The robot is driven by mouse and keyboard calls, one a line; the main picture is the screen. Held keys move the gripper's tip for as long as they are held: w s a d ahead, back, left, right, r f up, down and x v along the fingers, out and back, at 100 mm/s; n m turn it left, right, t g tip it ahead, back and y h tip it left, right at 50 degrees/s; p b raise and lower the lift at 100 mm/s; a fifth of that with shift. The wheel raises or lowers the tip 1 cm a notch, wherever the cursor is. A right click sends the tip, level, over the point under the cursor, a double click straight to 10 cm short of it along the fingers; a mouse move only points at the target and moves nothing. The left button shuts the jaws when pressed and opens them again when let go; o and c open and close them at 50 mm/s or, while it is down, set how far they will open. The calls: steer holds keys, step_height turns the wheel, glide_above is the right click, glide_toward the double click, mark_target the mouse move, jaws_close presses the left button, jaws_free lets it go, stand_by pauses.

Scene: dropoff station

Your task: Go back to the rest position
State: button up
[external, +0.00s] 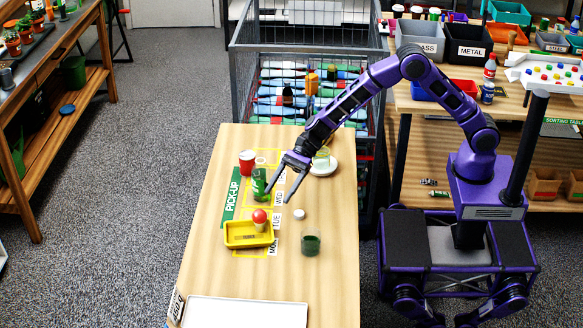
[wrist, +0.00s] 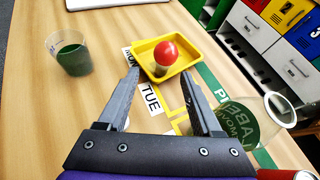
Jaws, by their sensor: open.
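A red can (external: 247,162), a cup on a saucer (external: 323,165), a small white disc (external: 299,214) and a glass with green contents (external: 311,242) stand on the table. A wire cage (external: 245,75) is behind it. The sorting table (external: 515,110) is at right.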

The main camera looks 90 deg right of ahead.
steer(key=s+d+r+n+h, duration=0.25)
steer(key=s+d+r, duration=0.25)
steer(key=d+r, duration=0.5)
steer(key=s+d+r+n+h, duration=0.1)
steer(key=s+d+r+h, duration=0.4)
steer(key=r, duration=0.8)
steer(key=s+d+r+m+h+p, duration=0.1)
steer(key=s+d+m, duration=0.3)
steer(key=d, duration=1.5)
steer(key=s+a+f+n, duration=0.2)
steer(key=s+a+n, duration=0.2)
steer(key=s+n, duration=0.3)
steer(key=s+a+f+n+h+p, duration=0.1)
steer(key=s+a+n, duration=0.3)
steer(key=s+n, duration=0.4)
steer(key=s+a+f+n+h, duration=0.1)
steer(key=s+a+f+n, duration=0.2)
steer(key=s+n, duration=0.5)
steer(key=shift+s+a+f+g+p, duration=0.3)
steer(key=shift+s+a, duration=0.35)
steer(key=shift+s, duration=0.7)
